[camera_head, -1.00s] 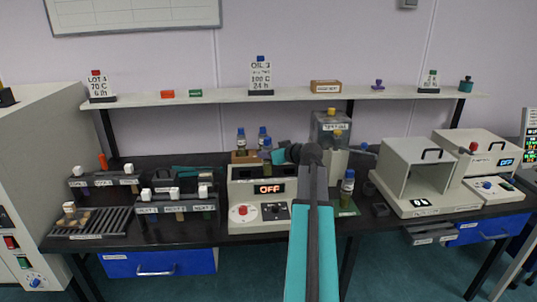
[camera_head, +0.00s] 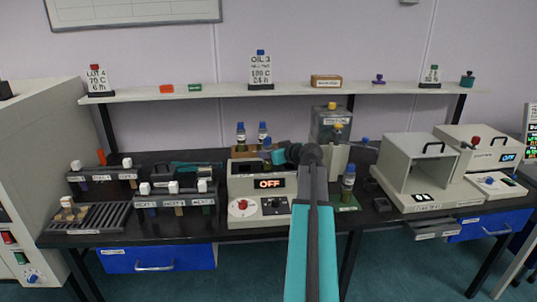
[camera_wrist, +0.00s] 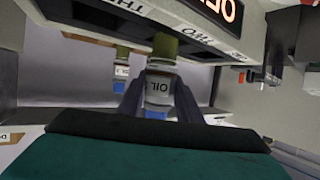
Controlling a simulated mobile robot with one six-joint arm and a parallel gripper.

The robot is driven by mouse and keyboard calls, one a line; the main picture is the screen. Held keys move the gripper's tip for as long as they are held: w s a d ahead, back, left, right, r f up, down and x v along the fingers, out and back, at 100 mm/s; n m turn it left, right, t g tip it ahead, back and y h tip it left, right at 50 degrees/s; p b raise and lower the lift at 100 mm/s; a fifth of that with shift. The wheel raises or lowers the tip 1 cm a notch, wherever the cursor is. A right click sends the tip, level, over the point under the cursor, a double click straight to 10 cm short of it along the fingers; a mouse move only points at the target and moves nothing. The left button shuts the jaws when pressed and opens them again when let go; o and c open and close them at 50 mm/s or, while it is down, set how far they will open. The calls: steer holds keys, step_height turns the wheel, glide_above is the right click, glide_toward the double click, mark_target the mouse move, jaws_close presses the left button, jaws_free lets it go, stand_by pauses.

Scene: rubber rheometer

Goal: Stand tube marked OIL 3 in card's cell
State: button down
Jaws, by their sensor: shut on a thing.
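My gripper (camera_wrist: 158,98) is shut on a tube (camera_wrist: 159,88) with a white label reading OIL, a blue cap and an olive-green end; its number is not legible. The wrist picture is upside down, with the blue cap low and the green end towards the instrument front. In the head view my gripper (camera_head: 276,154) is above the top of the instrument (camera_head: 250,208) showing OFF, and mostly hides the tube. The card (camera_head: 261,72) marked OIL 3, 100 C, 24 h stands on the shelf. I cannot make out which cell matches it.
Two blue-capped tubes (camera_head: 241,134) stand behind the instrument. Another (camera_head: 348,184) stands on a green mat at right. A clear tank (camera_head: 331,122) stands close to my arm.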

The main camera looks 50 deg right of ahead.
steer(key=shift+f+b, duration=0.7)
steer(key=shift+f, duration=0.15)
steer(key=c, duration=1.2)
jaws_free()
steer(key=shift+s, duration=0.1)
steer(key=b+v, duration=0.1)
steer(key=v, duration=1.2)
steer(key=shift+s+r, duration=0.2)
steer(key=shift+s, duration=0.05)
steer(key=shift+a+r, duration=0.1)
